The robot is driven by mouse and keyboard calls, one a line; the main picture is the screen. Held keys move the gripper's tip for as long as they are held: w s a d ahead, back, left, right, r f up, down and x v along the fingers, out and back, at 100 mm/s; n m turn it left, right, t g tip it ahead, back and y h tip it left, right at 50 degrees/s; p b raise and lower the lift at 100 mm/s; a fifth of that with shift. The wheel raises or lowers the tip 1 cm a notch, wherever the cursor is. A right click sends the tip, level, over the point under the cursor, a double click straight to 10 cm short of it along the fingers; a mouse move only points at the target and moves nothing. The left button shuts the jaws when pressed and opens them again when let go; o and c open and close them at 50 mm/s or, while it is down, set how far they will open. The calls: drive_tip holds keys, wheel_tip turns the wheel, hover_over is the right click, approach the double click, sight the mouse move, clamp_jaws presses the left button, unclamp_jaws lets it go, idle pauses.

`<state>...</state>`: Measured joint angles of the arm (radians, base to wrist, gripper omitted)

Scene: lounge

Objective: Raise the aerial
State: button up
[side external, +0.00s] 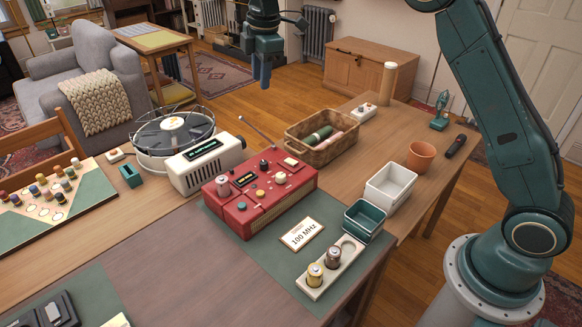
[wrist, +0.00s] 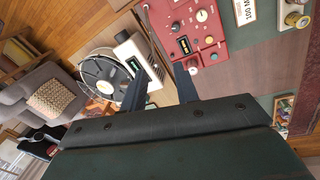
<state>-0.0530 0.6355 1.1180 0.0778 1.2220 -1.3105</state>
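The red radio (side external: 250,208) sits on the green mat, with dials and knobs on its top. Its aerial (side external: 258,132) is a thin grey rod that slants up and left from the radio's back edge, tilted well away from upright. My gripper (side external: 262,76) hangs in the air beyond the radio, well above and apart from the aerial. In the wrist view my gripper (wrist: 160,85) has its two fingers spread with nothing between them.
A wicker basket (side external: 322,140) stands right of the aerial. A "100 MHz" card (side external: 302,235) and a holder (side external: 332,268) with batteries lie in front.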

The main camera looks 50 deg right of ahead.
sight(253, 127)
drive_tip(key=shift+n+g, duration=0.3)
drive_tip(key=shift+n, duration=0.4)
drive_tip(key=w+f, duration=0.3)
drive_tip(key=shift+w+f, duration=0.2)
drive_tip(key=shift+f, duration=0.05)
drive_tip(key=shift+f, duration=0.1)
drive_tip(key=shift+w+d+f, duration=0.1)
drive_tip(key=shift+w+f, duration=0.15)
drive_tip(key=shift+f, duration=2)
drive_tip(key=shift+w+f, duration=0.3)
drive_tip(key=shift+f, duration=1.95)
drive_tip(key=shift+w+d+f, duration=0.1)
drive_tip(key=shift+w+f, duration=0.15)
drive_tip(key=shift+f, duration=2)
clamp_jaws()
